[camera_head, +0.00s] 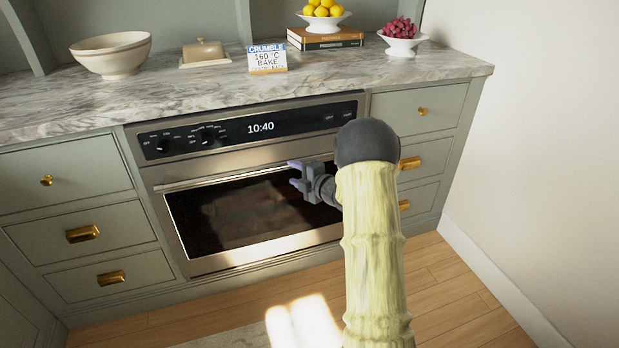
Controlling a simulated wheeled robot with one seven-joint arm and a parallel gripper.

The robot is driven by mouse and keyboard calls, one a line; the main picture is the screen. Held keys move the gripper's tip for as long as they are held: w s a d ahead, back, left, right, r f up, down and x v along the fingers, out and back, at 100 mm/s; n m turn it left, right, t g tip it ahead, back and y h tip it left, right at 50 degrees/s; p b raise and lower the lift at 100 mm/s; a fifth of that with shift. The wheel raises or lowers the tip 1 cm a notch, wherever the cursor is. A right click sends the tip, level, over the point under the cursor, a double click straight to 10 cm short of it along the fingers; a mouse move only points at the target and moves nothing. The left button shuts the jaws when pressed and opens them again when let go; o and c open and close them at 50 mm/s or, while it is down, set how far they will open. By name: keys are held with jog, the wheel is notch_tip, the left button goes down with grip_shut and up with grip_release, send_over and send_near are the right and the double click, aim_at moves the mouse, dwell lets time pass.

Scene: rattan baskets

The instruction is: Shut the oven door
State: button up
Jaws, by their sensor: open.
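The oven (190,132) is built into the grey-green cabinets under the counter. Its steel-framed door (275,253) with a dark window stands upright in the front and looks shut or nearly so; a small gap cannot be ruled out. The long bar handle (215,180) runs along the door's top edge. My gripper (294,174) is open and empty, with its two purplish fingertips pointing left, in front of the upper right part of the door near the handle. Whether it touches the door or handle cannot be told. My arm hides the door's right edge.
Drawers with brass knobs and pulls flank the oven. The marble counter (340,78) above holds a cream bowl (112,57), a butter dish (205,55), a recipe card (267,58), books and fruit bowls. A white wall stands at the right.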

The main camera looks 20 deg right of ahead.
jog(key=v, duration=0.6)
jog(key=shift+p, duration=0.3)
jog(key=shift+w, duration=0.1)
jog(key=s+a+m+g+h, duration=0.2)
jog(key=s+a+m+g, duration=0.25)
jog(key=s+m, duration=0.4)
jog(key=s+a+m+g+h+p, duration=0.1)
jog(key=s+a+m+g, duration=0.4)
jog(key=s, duration=0.7)
jog(key=s+a+m+g+h, duration=0.25)
jog(key=s+a+m, duration=0.35)
jog(key=s+m, duration=0.3)
notch_tip(320, 180, up, 34)
jog(key=n+p, duration=0.1)
jog(key=p, duration=3.2)
jog(key=shift+r+n, duration=0.2)
jog(key=shift+n, duration=0.15)
